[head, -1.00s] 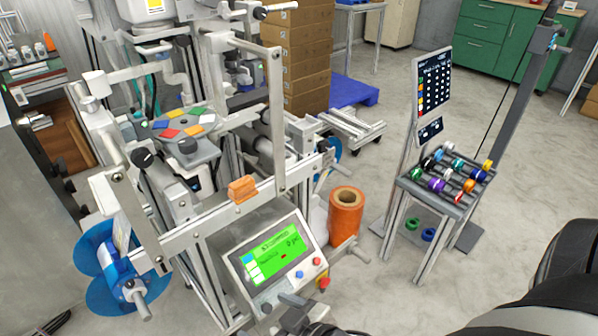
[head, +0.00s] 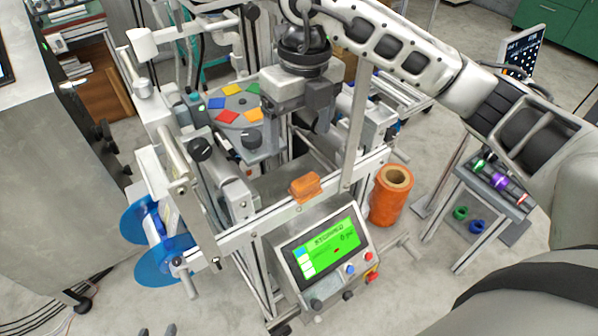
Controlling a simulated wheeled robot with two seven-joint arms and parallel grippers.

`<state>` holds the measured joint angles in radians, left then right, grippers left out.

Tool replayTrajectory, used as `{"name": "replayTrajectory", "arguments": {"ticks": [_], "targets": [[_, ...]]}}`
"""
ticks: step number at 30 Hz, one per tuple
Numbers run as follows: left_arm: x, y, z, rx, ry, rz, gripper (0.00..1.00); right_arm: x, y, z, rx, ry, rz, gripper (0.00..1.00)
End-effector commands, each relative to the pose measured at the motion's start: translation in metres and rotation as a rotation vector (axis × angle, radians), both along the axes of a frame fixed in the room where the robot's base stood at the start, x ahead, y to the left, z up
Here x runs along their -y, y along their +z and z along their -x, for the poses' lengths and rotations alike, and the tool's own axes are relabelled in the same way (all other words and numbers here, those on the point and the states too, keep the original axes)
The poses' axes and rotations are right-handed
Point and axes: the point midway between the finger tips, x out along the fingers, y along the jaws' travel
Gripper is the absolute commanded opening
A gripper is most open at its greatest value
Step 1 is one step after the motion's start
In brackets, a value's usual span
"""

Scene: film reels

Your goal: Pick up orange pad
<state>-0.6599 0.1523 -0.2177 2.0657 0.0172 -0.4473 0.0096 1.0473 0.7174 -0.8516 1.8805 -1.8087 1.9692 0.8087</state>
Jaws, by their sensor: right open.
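The orange pad (head: 254,114) lies flat on a grey round plate (head: 240,102) with several other coloured pads, next to a red pad (head: 228,116). My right gripper (head: 301,122) is above and to the right of the plate, pointing down. Its fingers are apart and empty, and it is clear of the orange pad. Only the tips of my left gripper (head: 157,330) show at the bottom edge, apart with nothing visible between them.
A metal frame bar with an orange block (head: 304,186) crosses in front of the plate. A green-screen control panel (head: 328,246) sits below it. An upright post (head: 357,130) stands right of my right gripper. An orange roll (head: 391,195) and a spool rack (head: 490,190) stand further right.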

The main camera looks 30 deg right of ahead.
Motion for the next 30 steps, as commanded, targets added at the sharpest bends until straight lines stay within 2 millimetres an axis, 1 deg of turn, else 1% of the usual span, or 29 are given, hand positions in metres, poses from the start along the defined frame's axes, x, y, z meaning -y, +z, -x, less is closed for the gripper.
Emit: {"name": "replayTrajectory", "arguments": {"ticks": [1,2,4,10,12,15,18,25,30], "targets": [[0.0,-0.001,0.0,0.0,-0.001,-0.002,0.36,0.009,0.003,-0.003,0.011,-0.02,0.038,0.8],[0.0,-0.001,0.0,0.0,-0.002,-0.003,0.36,0.011,0.001,-0.003,0.013,-0.027,0.051,0.8],[0.0,-0.004,0.0,0.0,-0.003,-0.002,0.36,0.014,-0.007,-0.004,0.015,-0.034,0.065,0.8],[0.001,-0.012,0.0,-0.001,-0.001,0.008,0.36,0.013,-0.051,-0.003,0.01,-0.032,0.06,0.8],[0.002,-0.007,0.001,-0.001,-0.002,0.011,0.36,0.014,-0.063,-0.003,0.011,-0.032,0.062,0.8],[0.002,-0.006,0.003,-0.002,-0.001,0.012,0.36,0.014,-0.081,-0.004,0.013,-0.032,0.062,0.8],[0.002,-0.006,0.004,-0.005,-0.001,0.012,0.36,0.014,-0.093,-0.004,0.014,-0.032,0.061,0.8],[0.003,-0.003,0.004,-0.005,0.004,0.016,0.36,0.015,-0.108,-0.005,0.014,-0.031,0.06,0.8],[0.003,0.0,0.004,-0.006,0.004,0.012,0.36,0.018,-0.135,-0.008,0.013,-0.032,0.06,0.8]]}}
